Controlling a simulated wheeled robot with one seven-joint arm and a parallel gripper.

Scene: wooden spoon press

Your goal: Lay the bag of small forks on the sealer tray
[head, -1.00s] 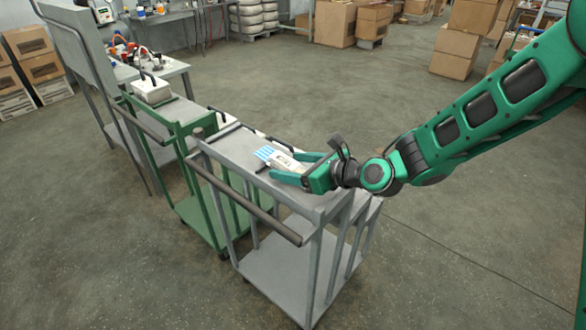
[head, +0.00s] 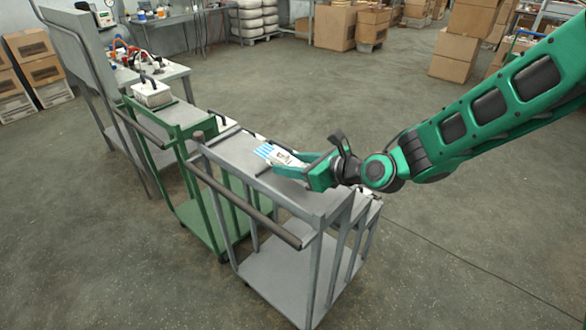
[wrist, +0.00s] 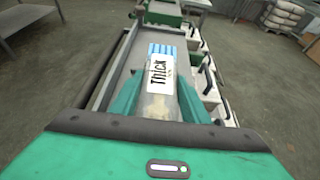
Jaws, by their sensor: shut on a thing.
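My gripper (head: 293,165) is shut on a clear bag (head: 274,154) with a white label and blue ends at its far side. In the wrist view the bag (wrist: 161,72) lies between the two green fingers, and its label reads "THICK". From the pictures I cannot make out what the bag holds. The bag is over the top of the near grey trolley (head: 245,160); I cannot tell if it touches it. I cannot tell for sure which surface is the sealer tray.
White units with black handles (wrist: 209,80) stand along the trolley's right side. A green trolley (head: 185,115) with a white box (head: 152,93) stands behind, beyond it a table (head: 165,72) with tools. The near trolley has a dark push bar (head: 235,198).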

